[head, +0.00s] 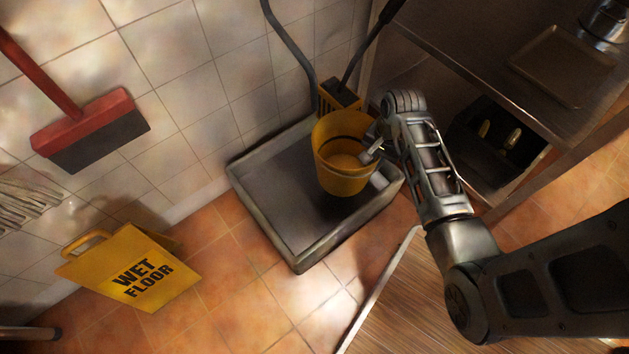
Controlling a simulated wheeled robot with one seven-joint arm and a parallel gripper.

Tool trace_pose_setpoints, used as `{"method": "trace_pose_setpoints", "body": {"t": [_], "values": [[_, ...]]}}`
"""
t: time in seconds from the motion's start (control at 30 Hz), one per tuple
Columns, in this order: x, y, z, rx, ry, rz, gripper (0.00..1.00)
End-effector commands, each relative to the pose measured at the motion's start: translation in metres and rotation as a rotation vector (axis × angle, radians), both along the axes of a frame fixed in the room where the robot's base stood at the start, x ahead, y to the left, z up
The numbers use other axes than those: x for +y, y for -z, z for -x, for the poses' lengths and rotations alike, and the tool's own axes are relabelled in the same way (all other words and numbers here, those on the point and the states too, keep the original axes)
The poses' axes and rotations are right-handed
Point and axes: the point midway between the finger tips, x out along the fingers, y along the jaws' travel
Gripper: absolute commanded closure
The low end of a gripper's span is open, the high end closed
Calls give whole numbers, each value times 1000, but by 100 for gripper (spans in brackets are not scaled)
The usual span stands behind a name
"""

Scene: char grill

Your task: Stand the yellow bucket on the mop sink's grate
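The yellow bucket (339,177) is in the head view, over the right part of the mop sink (264,222). It looks nearly upright, with its open top towards me. My gripper (374,153) is at the bucket's right rim, and its fingers seem to close on the bucket's wall there. The sink is a low grey square basin with a raised rim on the tiled floor. Its dark inner floor shows left of the bucket; grate detail is too dark to make out. Whether the bucket's base touches the sink floor or hangs above it, I cannot tell.
A black-and-yellow wringer-like piece (338,95) with dark handles stands behind the bucket against the wall. A yellow wet floor sign (133,266) stands at left. A red broom (90,125) hangs on the wall. A metal shelf unit (470,60) is at right.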

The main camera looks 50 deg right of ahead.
Motion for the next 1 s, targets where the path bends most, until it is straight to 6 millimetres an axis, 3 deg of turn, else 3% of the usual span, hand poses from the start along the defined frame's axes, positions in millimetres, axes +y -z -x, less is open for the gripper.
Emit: {"method": "trace_pose_setpoints", "body": {"t": [0.1,0.23,0.7,1.0], "values": [[-4,-1,18,-1,75,2,100],[-3,7,15,-2,101,4,100],[29,64,-70,-1,97,4,100],[35,77,-86,-1,101,3,100]]}}
